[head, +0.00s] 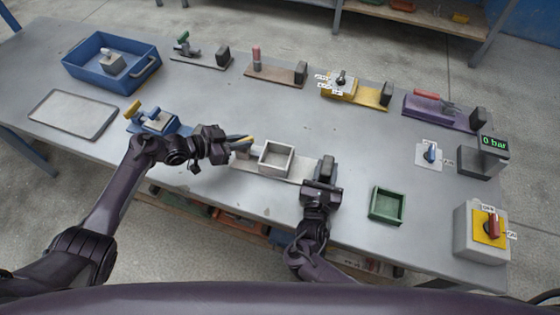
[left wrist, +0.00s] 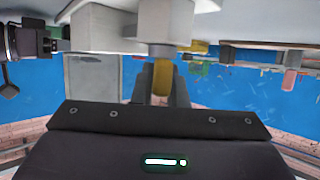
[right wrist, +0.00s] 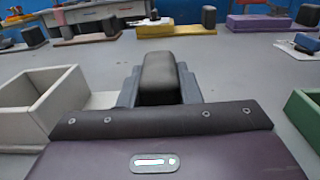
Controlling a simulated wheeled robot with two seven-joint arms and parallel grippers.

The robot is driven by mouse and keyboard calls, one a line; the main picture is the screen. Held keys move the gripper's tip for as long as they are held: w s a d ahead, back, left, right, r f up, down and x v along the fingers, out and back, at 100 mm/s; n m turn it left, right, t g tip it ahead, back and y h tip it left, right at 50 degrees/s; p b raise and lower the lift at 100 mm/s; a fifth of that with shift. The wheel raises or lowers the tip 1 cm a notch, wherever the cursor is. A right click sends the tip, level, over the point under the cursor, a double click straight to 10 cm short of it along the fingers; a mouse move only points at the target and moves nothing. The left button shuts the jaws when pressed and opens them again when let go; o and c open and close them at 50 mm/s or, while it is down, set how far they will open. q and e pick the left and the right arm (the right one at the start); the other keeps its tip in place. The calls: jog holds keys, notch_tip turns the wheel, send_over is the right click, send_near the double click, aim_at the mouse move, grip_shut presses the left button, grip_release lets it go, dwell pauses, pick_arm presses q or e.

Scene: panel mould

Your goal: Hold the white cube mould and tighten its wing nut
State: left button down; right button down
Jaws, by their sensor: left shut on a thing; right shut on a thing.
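The white cube mould (head: 277,158), an open-topped box, stands on a pale base plate near the table's front edge. It also shows at the left of the right wrist view (right wrist: 35,100). My left gripper (head: 240,141) is at the mould's left end, shut on the yellow wing nut (left wrist: 162,78), which sits between its fingers below a white block. My right gripper (head: 324,181) is shut on the dark grip block (right wrist: 160,75) at the plate's right end. The fingers partly hide the wing nut and the block's sides.
A green open box (head: 387,204) stands right of my right gripper. A blue fixture (head: 158,122) is behind my left arm. Several fixtures line the back, including a yellow one (head: 358,92). A blue bin (head: 112,62) and grey tray (head: 74,114) are at left. The table's middle is clear.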

pick_arm(q)
jog(key=shift+s+d+f+m+g+h, duration=0.1)
jog(key=shift+d+m+g+h, duration=0.1)
jog(key=shift+m+g, duration=0.35)
jog(key=shift+s+d+m+g+h, duration=0.1)
jog(key=shift+m+g+h, duration=0.1)
jog(key=shift+m+g, duration=0.3)
jog(key=shift+g, duration=0.45)
jog(key=shift+a+m, duration=0.1)
jog(key=shift+m, duration=0.25)
jog(key=shift+a, duration=0.1)
jog(key=c, duration=1.4)
grip_release()
jog(key=shift+w, duration=0.1)
jog(key=shift+c, duration=0.2)
jog(key=shift+a, duration=0.15)
jog(key=v, duration=1.2)
